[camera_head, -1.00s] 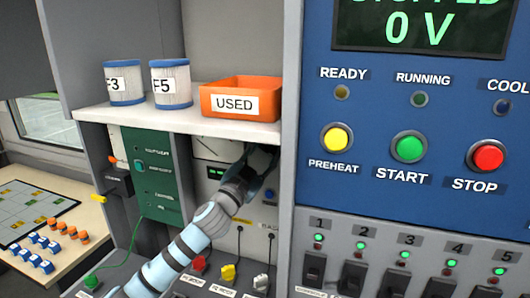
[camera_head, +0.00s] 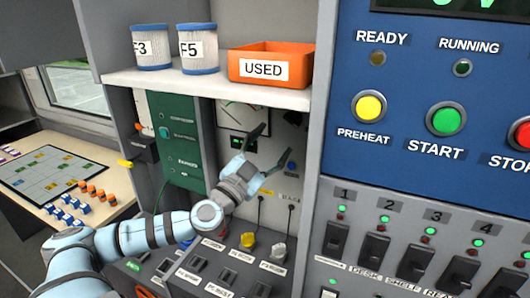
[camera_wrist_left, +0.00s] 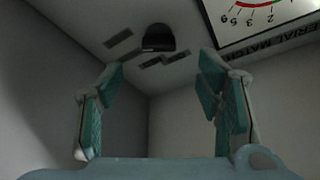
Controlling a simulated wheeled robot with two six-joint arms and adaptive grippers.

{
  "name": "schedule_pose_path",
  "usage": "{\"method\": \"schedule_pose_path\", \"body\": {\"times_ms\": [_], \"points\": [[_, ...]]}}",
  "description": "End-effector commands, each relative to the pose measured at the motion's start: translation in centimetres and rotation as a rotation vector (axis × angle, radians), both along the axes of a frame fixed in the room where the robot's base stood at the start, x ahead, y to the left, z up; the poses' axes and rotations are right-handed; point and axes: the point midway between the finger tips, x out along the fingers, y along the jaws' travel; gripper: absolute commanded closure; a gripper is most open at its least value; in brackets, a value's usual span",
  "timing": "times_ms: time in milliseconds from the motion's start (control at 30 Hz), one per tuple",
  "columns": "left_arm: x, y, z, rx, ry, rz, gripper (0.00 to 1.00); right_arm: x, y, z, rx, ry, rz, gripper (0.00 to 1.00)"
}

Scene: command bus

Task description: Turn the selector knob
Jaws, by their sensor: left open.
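A dark knob (camera_wrist_left: 159,37) sits on the grey panel in the left wrist view, with small label plates beside and below it. It lies beyond my fingertips, between their lines and apart from them. A dark round part (camera_head: 293,117) on the panel under the shelf in the head view may be this knob; it is too small to be sure. My left gripper (camera_head: 271,145) is open and empty in front of this panel. Its two spread fingers also show in the left wrist view (camera_wrist_left: 164,75). My right gripper is not in view.
A shelf (camera_head: 205,83) with two filter canisters and an orange USED bin (camera_head: 272,62) overhangs the panel. A gauge (camera_head: 240,116) is left of the gripper. Below are switches and a yellow plug knob (camera_head: 248,240). A blue control panel (camera_head: 410,150) stands to the right.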

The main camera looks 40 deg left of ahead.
Motion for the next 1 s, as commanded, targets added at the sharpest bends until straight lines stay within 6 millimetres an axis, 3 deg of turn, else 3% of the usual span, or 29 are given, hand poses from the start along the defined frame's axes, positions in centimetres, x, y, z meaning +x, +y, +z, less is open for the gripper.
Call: {"method": "schedule_pose_path", "body": {"times_ms": [100, 300, 900, 1000], "points": [[-1.8, 0.1, -0.9, 0.014, 0.017, 0.012, 0.4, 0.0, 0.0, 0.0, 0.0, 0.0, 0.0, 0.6], [-3.1, -0.5, -1.1, 0.0, 0.001, -0.006, 0.4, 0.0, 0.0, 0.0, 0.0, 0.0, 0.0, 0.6], [-3.2, -0.6, -1.1, -0.008, -0.006, -0.007, 0.4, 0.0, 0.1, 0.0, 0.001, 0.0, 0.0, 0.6], [-3.8, 0.6, -2.3, -0.032, 0.014, 0.053, 0.4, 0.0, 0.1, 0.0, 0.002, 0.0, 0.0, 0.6]]}}
